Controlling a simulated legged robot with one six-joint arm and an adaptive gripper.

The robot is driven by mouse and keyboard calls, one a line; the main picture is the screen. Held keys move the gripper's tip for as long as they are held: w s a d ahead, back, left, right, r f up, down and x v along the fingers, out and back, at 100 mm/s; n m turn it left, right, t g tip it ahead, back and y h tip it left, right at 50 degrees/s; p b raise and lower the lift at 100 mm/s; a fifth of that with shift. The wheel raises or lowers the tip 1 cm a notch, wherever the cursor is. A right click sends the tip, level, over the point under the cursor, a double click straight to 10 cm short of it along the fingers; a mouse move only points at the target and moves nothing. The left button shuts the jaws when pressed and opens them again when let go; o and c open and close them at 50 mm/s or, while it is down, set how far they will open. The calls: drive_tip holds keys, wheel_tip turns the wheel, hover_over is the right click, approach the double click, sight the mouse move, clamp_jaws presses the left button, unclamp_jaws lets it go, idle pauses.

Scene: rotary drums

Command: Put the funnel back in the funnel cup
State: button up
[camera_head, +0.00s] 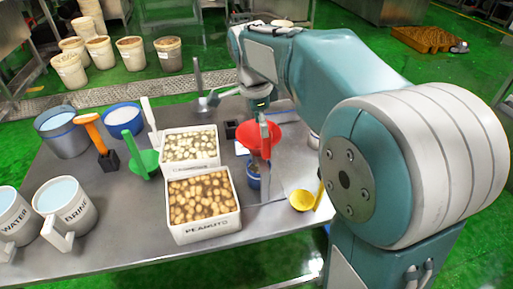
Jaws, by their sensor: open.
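The red funnel (246,136) stands at the right-middle of the metal table, wide mouth up. A small blue cup (253,180) shows directly below it. The funnel's lower end lies over the cup in the picture; I cannot tell whether it sits inside. My gripper (263,118) reaches down from above at the funnel's mouth, open. A grey and red upright piece (265,160) in front of the funnel hides part of it and the cup. Whether my fingers touch the funnel is too small to tell.
A peanut bin (207,231) and a second white bin (189,166) stand left of the funnel. A yellow scoop (303,200) lies right. Green (150,158) and orange (93,131) tools and white pitchers (65,208) are left. The front table edge is mostly clear.

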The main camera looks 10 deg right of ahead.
sight(266, 153)
drive_tip(key=f, duration=0.1)
drive_tip(key=d+f, duration=0.1)
drive_tip(key=f, duration=0.3)
drive_tip(key=shift+s+d, duration=0.25)
drive_tip(key=shift+d, duration=0.15)
drive_tip(key=shift+a, duration=0.15)
clamp_jaws()
